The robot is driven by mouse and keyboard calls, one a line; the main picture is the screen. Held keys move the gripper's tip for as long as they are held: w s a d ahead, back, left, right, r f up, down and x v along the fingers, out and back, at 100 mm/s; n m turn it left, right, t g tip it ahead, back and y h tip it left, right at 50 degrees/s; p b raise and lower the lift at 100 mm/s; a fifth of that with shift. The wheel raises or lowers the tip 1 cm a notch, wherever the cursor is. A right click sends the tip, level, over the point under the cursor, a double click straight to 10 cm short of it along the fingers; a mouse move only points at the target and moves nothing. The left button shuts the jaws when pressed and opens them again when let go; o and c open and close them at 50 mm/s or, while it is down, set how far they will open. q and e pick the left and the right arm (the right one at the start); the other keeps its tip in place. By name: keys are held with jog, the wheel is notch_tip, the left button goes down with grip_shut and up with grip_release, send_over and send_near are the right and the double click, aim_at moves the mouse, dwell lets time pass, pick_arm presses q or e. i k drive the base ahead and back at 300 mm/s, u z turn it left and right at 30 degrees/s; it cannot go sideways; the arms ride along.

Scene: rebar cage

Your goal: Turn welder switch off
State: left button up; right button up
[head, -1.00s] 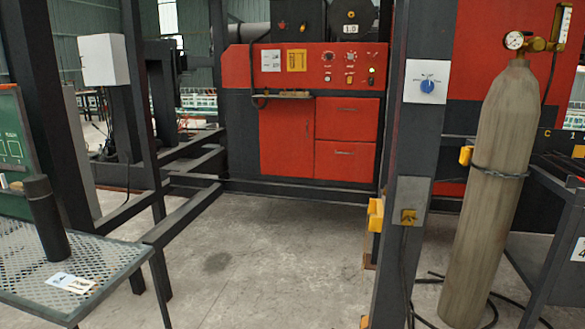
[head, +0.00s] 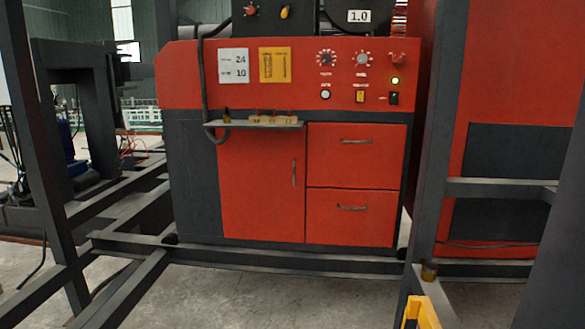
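The red and dark grey welder cabinet (head: 270,180) stands ahead in the middle of the head view. Its upper panel carries two dials, one at left (head: 326,58) and one at right (head: 362,59). A small dark switch (head: 394,98) sits at the right end of the panel, below a lit yellow-green lamp (head: 395,81). A yellow switch (head: 360,96) and a pale round button (head: 325,95) are to its left. The switch position is too small to tell. Neither of my grippers is in view.
Dark steel beams (head: 230,256) cross the floor in front of the cabinet. A dark post (head: 445,140) rises at right, with a yellow bracket (head: 422,313) low near it. A small shelf (head: 255,122) juts out below the panel. Bare concrete shows in the front middle.

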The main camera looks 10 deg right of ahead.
aim_at(397, 60)
jog(key=i, duration=3.15)
jog(key=z, duration=1.1)
